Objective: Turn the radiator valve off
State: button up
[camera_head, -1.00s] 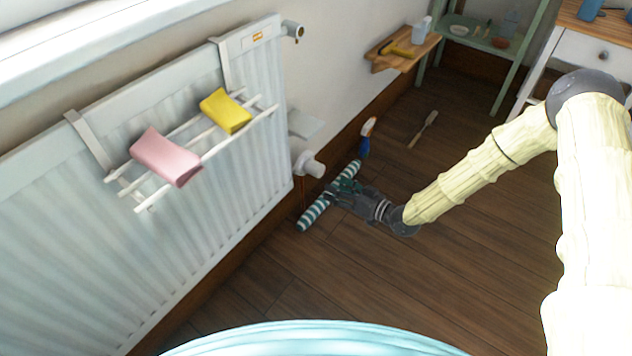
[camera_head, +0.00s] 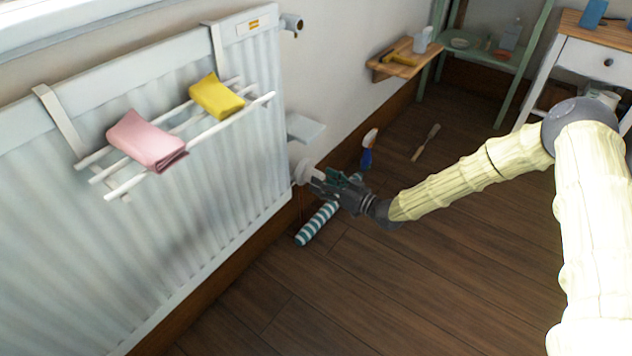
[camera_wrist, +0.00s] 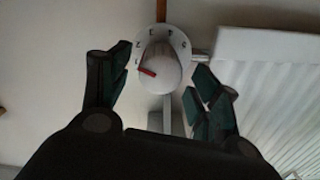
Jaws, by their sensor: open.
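The radiator valve (camera_head: 303,171) is a white round knob low on the wall side of the white radiator (camera_head: 262,130). In the wrist view the valve knob (camera_wrist: 160,68) faces me, with a red pointer mark at its lower left and dark marks on the pale dial around it. My gripper (camera_head: 322,180) is open at the valve in the head view, partly covering it. In the wrist view my gripper (camera_wrist: 158,92) has one finger on each side of the knob, with a visible gap on the left. Contact on the right cannot be told.
A rail rack (camera_head: 128,186) with a pink cloth (camera_head: 146,142) and yellow cloth (camera_head: 216,96) hangs on the radiator. A striped roll (camera_head: 317,224), a spray bottle (camera_head: 368,148) and a brush (camera_head: 426,142) are on the floor. A small white shelf (camera_head: 305,127) sits above the valve.

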jog(key=shift+b+x, duration=0.5)
jog(key=shift+x, duration=1.2)
jog(key=shift+c, duration=0.3)
jog(key=c, duration=1)
